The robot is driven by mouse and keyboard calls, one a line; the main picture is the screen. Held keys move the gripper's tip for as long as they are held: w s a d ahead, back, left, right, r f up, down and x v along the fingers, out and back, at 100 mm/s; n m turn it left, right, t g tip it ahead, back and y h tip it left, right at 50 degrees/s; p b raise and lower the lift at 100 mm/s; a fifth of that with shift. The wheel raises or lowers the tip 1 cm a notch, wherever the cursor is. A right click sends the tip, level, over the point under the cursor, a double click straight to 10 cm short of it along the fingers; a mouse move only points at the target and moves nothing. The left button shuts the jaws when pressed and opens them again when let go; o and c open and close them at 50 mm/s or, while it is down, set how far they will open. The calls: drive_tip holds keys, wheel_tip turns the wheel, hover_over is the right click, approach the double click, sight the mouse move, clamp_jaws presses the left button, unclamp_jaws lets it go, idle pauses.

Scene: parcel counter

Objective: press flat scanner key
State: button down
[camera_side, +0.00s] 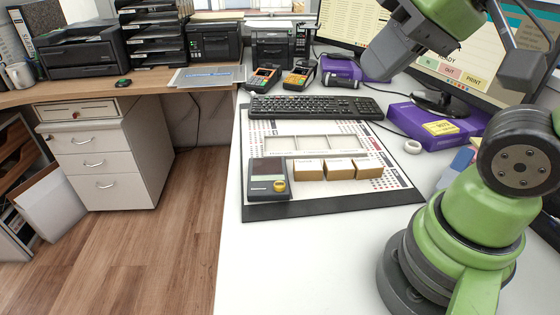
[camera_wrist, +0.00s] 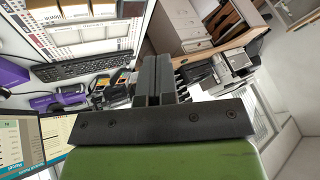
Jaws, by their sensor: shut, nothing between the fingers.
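The flat scanner (camera_side: 266,180) is a dark grey box with a dark glass window, lying on the mat's near left part. Its round yellow key (camera_side: 280,186) is at its lower right corner and is uncovered. My gripper (camera_side: 374,74) is at the upper right in the side view, high above the counter and well away from the scanner, to its right and behind it. In the wrist view my gripper (camera_wrist: 152,62) shows its two dark fingers together and empty. I cannot make out the yellow key in the wrist view.
Several small brown boxes (camera_side: 340,170) stand just right of the scanner. Behind them are a white divided tray (camera_side: 311,144) and a black keyboard (camera_side: 316,107). The mat (camera_side: 330,206) has a bare dark front border. A purple box (camera_side: 405,118) and monitors stand at the right.

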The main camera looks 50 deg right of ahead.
drive_tip(key=w+f+n+g, duration=0.1)
drive_tip(key=w+f+g, duration=0.2)
drive_tip(key=w, duration=0.4)
drive_tip(key=n+g+h, duration=0.2)
drive_tip(key=n+g, duration=0.1)
drive_tip(key=g, duration=0.1)
hover_over(279, 184)
wheel_tip(279, 184, down, 15)
drive_tip(key=shift+f, duration=4.15)
drive_tip(key=shift+f, duration=0.7)
drive_tip(key=shift+r, duration=0.75)
drive_tip(key=shift+w+r, duration=0.1)
drive_tip(key=shift+r, duration=1.8)
